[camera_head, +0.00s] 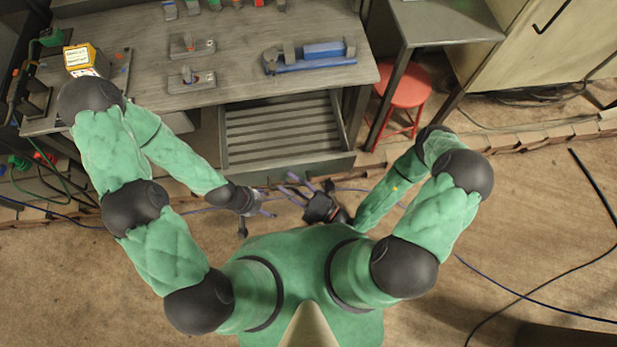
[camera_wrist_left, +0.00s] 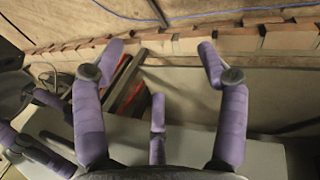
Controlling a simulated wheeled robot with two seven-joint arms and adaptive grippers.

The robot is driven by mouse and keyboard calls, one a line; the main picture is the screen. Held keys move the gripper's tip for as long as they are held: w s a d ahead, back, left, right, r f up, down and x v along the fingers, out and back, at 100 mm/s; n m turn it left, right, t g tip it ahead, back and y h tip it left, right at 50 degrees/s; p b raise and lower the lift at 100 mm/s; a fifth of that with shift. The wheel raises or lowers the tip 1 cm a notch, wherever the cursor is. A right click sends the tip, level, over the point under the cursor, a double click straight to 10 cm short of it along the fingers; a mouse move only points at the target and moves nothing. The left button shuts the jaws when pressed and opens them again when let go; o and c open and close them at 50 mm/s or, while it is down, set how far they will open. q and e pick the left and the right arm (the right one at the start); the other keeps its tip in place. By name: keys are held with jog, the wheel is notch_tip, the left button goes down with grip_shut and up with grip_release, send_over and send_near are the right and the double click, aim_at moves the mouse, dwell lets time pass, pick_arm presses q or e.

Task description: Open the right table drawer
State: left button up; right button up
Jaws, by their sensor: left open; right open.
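The right table drawer (camera_head: 290,167) stands pulled out from under the grey workbench, and its slatted inside shows in the head view. My left gripper (camera_head: 266,203) is just in front of the drawer front, toward my body. In the left wrist view its purple fingers (camera_wrist_left: 158,55) are spread wide with nothing held between them. My right gripper (camera_head: 292,188) is beside it, also near the drawer front, with its fingers apart. Whether either gripper touches the drawer is not clear. The drawer's handle cannot be made out.
The workbench (camera_head: 240,75) carries a blue tool (camera_head: 310,57), two small metal plates and a yellow box (camera_head: 85,58). A red stool (camera_head: 405,92) stands right of the drawer. Cables cross the brown floor (camera_head: 530,220). A low brick edging runs along the floor.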

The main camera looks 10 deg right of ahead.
jog(key=shift+d, duration=0.15)
jog(key=v, duration=1.1)
jog(key=shift+s+d, duration=0.2)
jog(key=shift+s, duration=0.15)
jog(key=shift+f, duration=0.1)
dwell(0.5)
